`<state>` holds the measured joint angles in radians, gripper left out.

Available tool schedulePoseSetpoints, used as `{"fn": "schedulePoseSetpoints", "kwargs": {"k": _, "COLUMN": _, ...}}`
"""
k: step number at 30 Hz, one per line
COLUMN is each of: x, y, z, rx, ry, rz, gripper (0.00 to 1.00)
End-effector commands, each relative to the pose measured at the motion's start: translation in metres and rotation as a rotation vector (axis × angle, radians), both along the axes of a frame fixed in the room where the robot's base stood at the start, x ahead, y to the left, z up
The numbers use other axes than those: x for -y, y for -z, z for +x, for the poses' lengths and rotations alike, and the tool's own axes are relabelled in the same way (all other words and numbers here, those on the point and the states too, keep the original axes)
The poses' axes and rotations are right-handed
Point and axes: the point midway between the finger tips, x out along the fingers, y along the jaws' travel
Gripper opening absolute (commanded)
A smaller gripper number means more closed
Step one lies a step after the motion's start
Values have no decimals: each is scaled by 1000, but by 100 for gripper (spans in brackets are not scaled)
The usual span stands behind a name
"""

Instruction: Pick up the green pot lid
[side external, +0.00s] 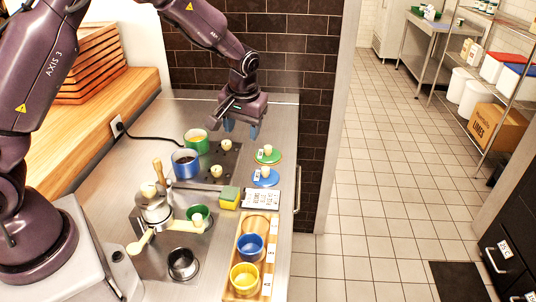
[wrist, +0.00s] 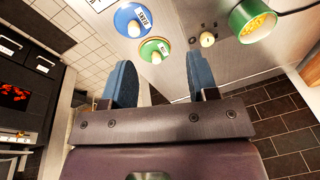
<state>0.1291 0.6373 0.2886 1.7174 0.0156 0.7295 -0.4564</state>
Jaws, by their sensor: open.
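The green pot lid (side external: 268,155) lies flat on the steel counter near its right edge, with a pale knob and a white label. It also shows in the wrist view (wrist: 147,48), beyond my fingertips. A blue pot lid (side external: 265,177) lies just in front of it, close beside it. My gripper (side external: 241,128) is open and empty, with blue fingers pointing down. It is above the counter, behind and a little left of the green lid. In the wrist view my gripper (wrist: 160,80) has its two fingers spread wide with nothing between them.
A green pot (side external: 197,140) with yellow contents and a blue pot (side external: 185,163) stand left of the lids. A sponge (side external: 229,197), a sign (side external: 260,199) and a wooden tray (side external: 245,290) with cups are in front. A dark tiled wall (side external: 285,55) rises behind the counter.

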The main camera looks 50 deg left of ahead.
Motion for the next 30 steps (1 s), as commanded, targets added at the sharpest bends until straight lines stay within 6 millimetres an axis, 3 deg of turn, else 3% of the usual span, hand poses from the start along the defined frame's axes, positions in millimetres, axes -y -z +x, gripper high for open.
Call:
{"fn": "schedulePoseSetpoints", "kwargs": {"k": 1, "x": -7, "y": 18, "z": 14, "rx": 9, "ry": -42, "rz": 28, "gripper": 54}}
{"fn": "schedulePoseSetpoints", "kwargs": {"k": 5, "x": -21, "y": 43, "z": 48, "rx": 83, "ry": -156, "rz": 80, "gripper": 54}}
{"fn": "schedulePoseSetpoints", "kwargs": {"k": 7, "x": -27, "y": 42, "z": 70, "rx": 159, "ry": -225, "rz": 92, "gripper": 54}}
{"fn": "schedulePoseSetpoints", "kwargs": {"k": 9, "x": -28, "y": 28, "z": 87, "rx": 240, "ry": -288, "rz": 82, "gripper": 54}}
{"fn": "schedulePoseSetpoints", "kwargs": {"k": 14, "x": -28, "y": 30, "z": 91, "rx": 278, "ry": -367, "rz": 65, "gripper": 54}}
{"fn": "schedulePoseSetpoints", "kwargs": {"k": 24, "x": -46, "y": 84, "z": 104, "rx": 275, "ry": -374, "rz": 64, "gripper": 54}}
{"fn": "schedulePoseSetpoints", "kwargs": {"k": 30, "x": -50, "y": 99, "z": 108, "rx": 277, "ry": -372, "rz": 64, "gripper": 54}}
